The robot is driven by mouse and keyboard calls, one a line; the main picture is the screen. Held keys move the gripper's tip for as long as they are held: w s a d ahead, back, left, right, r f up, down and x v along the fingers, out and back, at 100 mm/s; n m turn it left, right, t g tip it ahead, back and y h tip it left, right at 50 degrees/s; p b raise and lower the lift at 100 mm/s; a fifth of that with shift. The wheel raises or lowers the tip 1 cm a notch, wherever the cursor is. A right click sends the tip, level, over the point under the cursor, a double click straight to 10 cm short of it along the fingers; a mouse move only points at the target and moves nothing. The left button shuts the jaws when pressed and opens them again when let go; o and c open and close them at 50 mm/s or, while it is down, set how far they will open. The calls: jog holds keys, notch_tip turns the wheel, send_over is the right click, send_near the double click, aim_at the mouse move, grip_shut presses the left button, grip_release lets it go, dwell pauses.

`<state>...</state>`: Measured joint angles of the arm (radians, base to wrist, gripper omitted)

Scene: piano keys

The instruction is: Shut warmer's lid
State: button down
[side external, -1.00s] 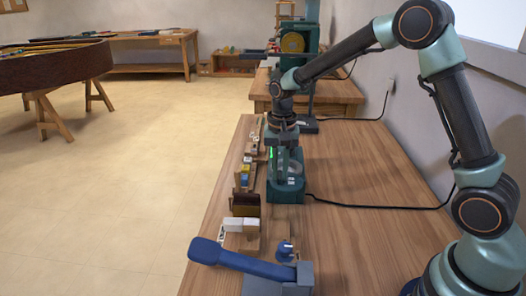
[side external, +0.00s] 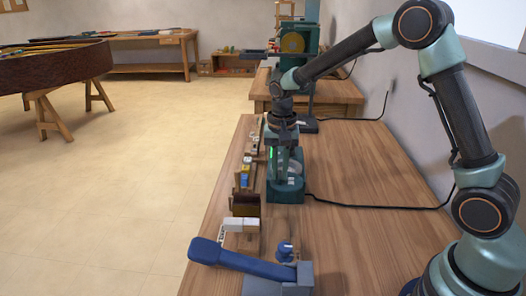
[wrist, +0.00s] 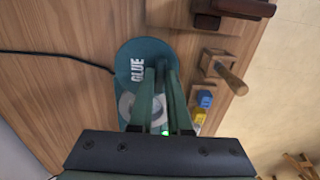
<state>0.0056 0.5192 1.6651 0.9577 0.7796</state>
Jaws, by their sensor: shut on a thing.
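The glue warmer (side external: 290,190) is a teal, rounded unit on the near bench, with a green light at its upper left. In the wrist view its teal base, marked GLUE (wrist: 137,70), lies under my gripper, and a pale ring (wrist: 126,104) shows beside the fingers. My gripper (side external: 284,163) points down over the warmer. In the wrist view my gripper (wrist: 160,78) has its two green fingers close together, shut on a narrow part that looks like the warmer's lid. The fingers hide most of that part, so its exact angle cannot be told.
A blue-handled lever tool (side external: 240,262) stands at the bench's front. A white block (side external: 240,225), a brown box (side external: 246,210) and blue and yellow blocks (wrist: 202,107) line the left edge.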

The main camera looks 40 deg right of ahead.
jog(key=w+d, duration=0.5)
jog(key=w, duration=0.1)
jog(key=shift+d+r, duration=0.1)
jog(key=shift+d, duration=0.25)
jog(key=c, duration=0.9)
grip_release()
jog(key=shift+o, duration=0.2)
jog(key=shift+s, duration=0.1)
notch_tip(320, 180, up, 12)
